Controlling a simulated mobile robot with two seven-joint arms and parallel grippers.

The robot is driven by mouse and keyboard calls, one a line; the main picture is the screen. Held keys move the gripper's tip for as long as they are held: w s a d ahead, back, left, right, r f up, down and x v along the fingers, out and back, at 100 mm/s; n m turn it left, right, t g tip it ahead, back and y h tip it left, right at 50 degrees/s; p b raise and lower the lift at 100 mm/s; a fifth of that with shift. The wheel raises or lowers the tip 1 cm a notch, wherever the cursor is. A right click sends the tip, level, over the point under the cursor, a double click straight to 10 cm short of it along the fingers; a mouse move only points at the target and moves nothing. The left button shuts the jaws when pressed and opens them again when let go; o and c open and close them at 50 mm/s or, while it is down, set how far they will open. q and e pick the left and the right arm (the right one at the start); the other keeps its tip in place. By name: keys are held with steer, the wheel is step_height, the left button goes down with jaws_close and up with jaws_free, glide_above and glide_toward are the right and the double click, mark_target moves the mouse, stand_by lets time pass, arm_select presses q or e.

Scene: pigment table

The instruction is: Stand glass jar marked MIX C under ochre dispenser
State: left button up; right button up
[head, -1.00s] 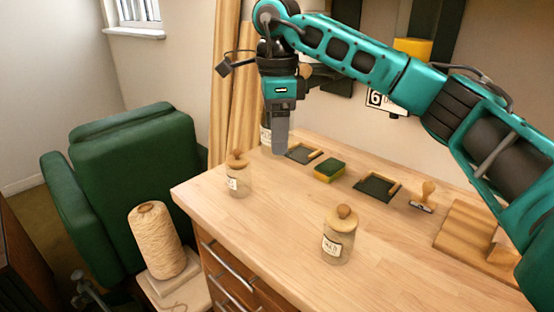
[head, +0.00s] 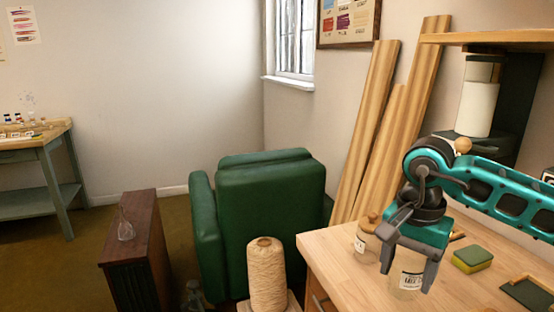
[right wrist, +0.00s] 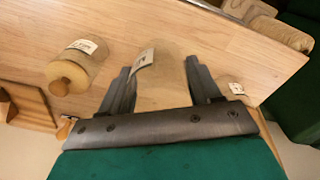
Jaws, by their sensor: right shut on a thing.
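A clear glass jar (head: 408,282) with a white label reading MIX is between the fingers of my right gripper (head: 408,262). The last letter is too small to read. In the right wrist view the label (right wrist: 142,62) shows between the two fingers (right wrist: 160,88), which are shut on the jar. I cannot tell whether its base touches the table. A second, cork-topped jar (head: 367,242) stands to the left near the table edge. The ochre dispenser is not in view. My left gripper is not in view.
A dispenser with a white cylinder (head: 478,108) hangs at the back wall. A green-yellow sponge (head: 472,259) and a dark tray (head: 530,292) lie on the wooden table (head: 330,245). A green armchair (head: 270,215) and twine spool (head: 267,275) stand left of it.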

steer(key=s+f+n, duration=0.1)
steer(key=n, duration=0.1)
steer(key=s+a+f+n, duration=0.1)
steer(key=s+f+n, duration=0.1)
steer(key=s+a+f+n, duration=0.1)
steer(key=f+n, duration=0.1)
steer(key=n, duration=0.1)
steer(key=shift+s+a, duration=0.1)
steer(key=shift+s, duration=0.1)
steer(key=shift+s+a+f+n, duration=0.2)
steer(key=shift+s+f+n, duration=0.25)
steer(key=shift+n, duration=0.35)
steer(key=shift+a, duration=0.1)
